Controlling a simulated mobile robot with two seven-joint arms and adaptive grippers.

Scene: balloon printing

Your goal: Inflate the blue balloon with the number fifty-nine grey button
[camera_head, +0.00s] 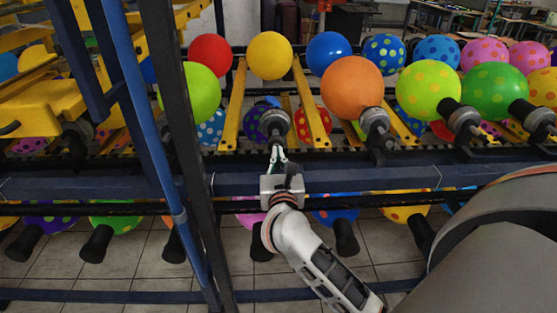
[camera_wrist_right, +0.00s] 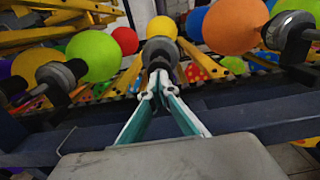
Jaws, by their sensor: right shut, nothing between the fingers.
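A plain blue balloon (camera_head: 327,52) is in the back row of the rack, between a yellow and an orange balloon. A blue balloon also shows partly in the wrist view (camera_wrist_right: 196,24). My right gripper (camera_head: 277,156) is shut and empty. Its fingertips point at a dark grey round nozzle or button (camera_head: 274,123) below the yellow balloon. In the wrist view the closed fingertips (camera_wrist_right: 159,82) are right in front of that round part (camera_wrist_right: 160,51); I cannot tell whether they touch. No number fifty-nine can be read. My left gripper is not in view.
A dark blue rail (camera_head: 400,178) runs across below the right gripper. Other grey nozzles (camera_head: 376,128) sit to the right. A blue post (camera_head: 150,140) and a black post stand at the left. More balloons hang in a lower row. Tiled floor lies below.

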